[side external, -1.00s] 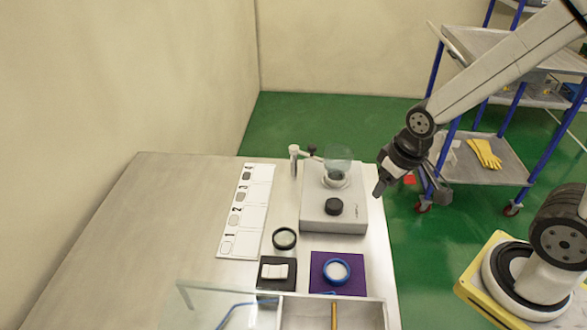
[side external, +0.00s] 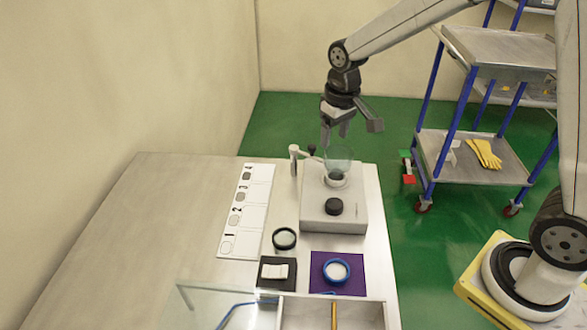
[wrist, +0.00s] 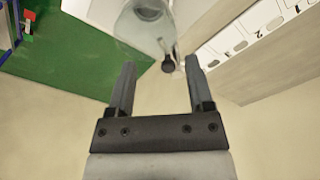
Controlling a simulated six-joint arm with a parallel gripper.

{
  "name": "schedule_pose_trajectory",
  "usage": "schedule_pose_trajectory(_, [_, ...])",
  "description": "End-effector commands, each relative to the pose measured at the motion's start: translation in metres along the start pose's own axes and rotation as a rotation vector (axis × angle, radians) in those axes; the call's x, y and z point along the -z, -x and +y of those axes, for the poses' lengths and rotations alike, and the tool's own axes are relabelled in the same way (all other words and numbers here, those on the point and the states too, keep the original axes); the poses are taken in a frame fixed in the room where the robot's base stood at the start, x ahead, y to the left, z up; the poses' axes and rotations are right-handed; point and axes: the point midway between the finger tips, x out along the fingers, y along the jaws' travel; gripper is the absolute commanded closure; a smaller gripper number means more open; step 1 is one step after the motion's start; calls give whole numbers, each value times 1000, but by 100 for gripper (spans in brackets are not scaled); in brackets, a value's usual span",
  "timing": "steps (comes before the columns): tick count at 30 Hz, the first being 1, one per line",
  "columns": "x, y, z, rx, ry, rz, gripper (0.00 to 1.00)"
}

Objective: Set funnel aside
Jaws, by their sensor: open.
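The clear funnel (side external: 339,158) stands upright on the grey box-shaped unit (side external: 318,215), over a round seat with something dark inside. In the wrist view the funnel (wrist: 140,25) shows at the top, beyond the fingertips and partly cut off by the frame edge. My gripper (side external: 334,140) is open and empty, pointing down just above and behind the funnel; its two fingers (wrist: 159,75) are spread apart. I cannot tell whether a finger touches the funnel's rim. A small clamp with a black knob (side external: 311,150) stands beside the funnel on the left.
A white strip with numbered spots (side external: 247,210) lies left of the unit. A black ring (side external: 284,238), a black pad (side external: 263,284), and a blue ring (side external: 337,271) on a purple mat (side external: 358,288) lie in front. The table's left side (side external: 150,230) is clear.

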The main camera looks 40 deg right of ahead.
Motion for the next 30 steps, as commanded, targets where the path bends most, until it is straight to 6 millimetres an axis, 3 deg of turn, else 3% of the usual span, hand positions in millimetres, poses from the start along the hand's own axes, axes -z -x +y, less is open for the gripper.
schedule_pose_trajectory(6, [40, 10, -3, -1, 0, -48, 33])
schedule_pose_trajectory(12, [59, 16, -5, -1, 0, -75, 33])
schedule_pose_trajectory(23, [62, 16, -6, -1, 0, -82, 33])
schedule_pose_trajectory(30, [61, 0, -6, -1, 0, -84, 33])
